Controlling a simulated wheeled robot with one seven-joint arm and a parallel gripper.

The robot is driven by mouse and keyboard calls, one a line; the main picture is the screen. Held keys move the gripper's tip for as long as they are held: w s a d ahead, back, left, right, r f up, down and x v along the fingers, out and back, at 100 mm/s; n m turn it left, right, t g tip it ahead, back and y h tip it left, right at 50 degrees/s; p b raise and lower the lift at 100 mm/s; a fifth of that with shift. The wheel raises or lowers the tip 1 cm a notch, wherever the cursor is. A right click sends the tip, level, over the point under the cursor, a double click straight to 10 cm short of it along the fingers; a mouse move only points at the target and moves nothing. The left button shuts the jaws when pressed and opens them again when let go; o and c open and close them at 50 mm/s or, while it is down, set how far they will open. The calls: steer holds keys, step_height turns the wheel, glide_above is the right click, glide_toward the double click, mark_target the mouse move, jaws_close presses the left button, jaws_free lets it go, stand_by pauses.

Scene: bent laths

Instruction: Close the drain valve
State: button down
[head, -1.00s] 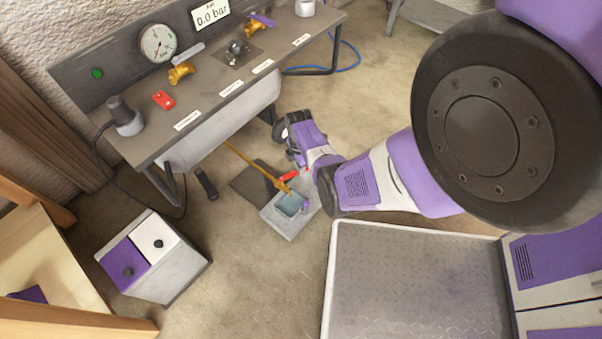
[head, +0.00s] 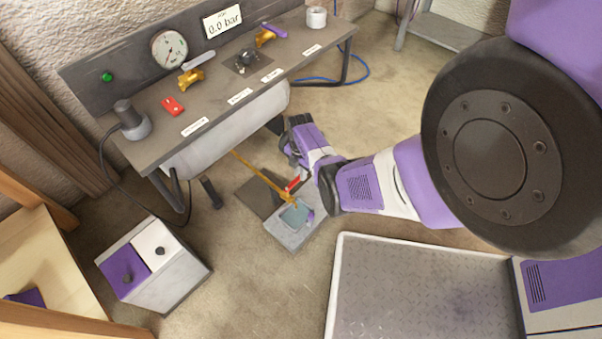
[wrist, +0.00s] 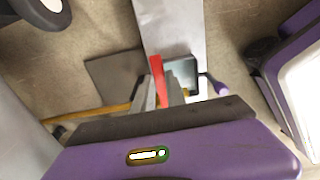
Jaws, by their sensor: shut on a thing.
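The drain valve is on a yellow pipe (head: 262,174) that slopes down from under the tank to a small grey box with a square basin (head: 294,215) on the floor. Its red lever (head: 293,184) shows near the lower end of the pipe, beside my gripper (head: 291,179). In the wrist view the red lever (wrist: 158,78) stands between the fingertips of my gripper (wrist: 160,92), which is shut on it. The pipe (wrist: 95,114) comes in from the left there. The valve body is hidden behind the fingers.
The bench (head: 160,145) carries a gauge (head: 169,50), a display reading 0.0 bar (head: 222,20) and two yellow valves. A grey box with purple and white top panels (head: 165,275) stands at lower left. A dark plate (head: 257,199) lies beside the basin box.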

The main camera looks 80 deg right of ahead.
steer(key=shift+w, duration=0.1)
steer(key=c, duration=1.3)
jaws_free()
steer(key=shift+c, duration=0.2)
step_height(320, 180, up, 8)
steer(key=p, duration=0.4)
steer(key=shift+f, duration=0.1)
